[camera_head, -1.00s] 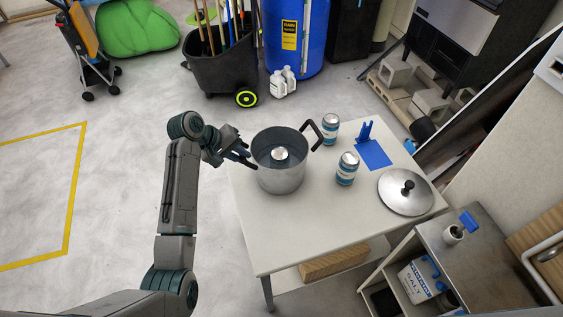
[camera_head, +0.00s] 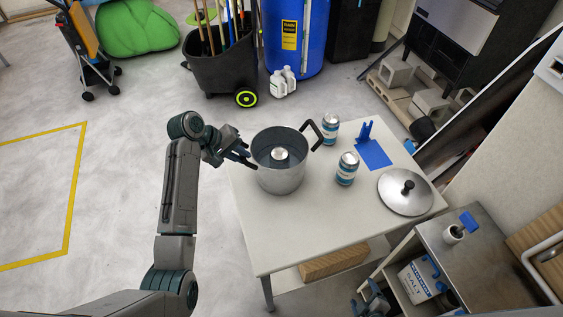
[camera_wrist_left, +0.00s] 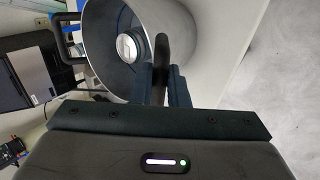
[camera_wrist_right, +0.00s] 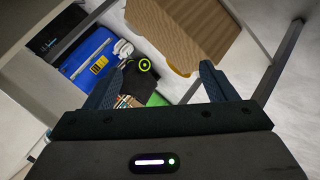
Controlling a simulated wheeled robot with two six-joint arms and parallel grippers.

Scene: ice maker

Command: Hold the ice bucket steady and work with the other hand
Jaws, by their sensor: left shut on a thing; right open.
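The ice bucket, a grey metal pot (camera_head: 280,180) with black side handles, stands upright on the white table near its left edge. A can with a silver top (camera_head: 280,154) is inside it; it also shows in the left wrist view (camera_wrist_left: 128,47). My left gripper (camera_head: 247,160) is shut on the bucket's left handle, which stands between the fingers in the left wrist view (camera_wrist_left: 161,40). My right gripper (camera_head: 374,300) is low at the bottom right, by the cabinet. In the right wrist view its fingers (camera_wrist_right: 160,85) are apart and empty.
Two cans (camera_head: 330,127) (camera_head: 347,168) stand right of the bucket. A blue mat with an upright blue item (camera_head: 373,155) lies behind, a lid (camera_head: 400,200) to the right. A wooden block (camera_head: 334,262) is under the tabletop. A steel-topped cabinet (camera_head: 490,250) holds a salt container (camera_head: 417,283).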

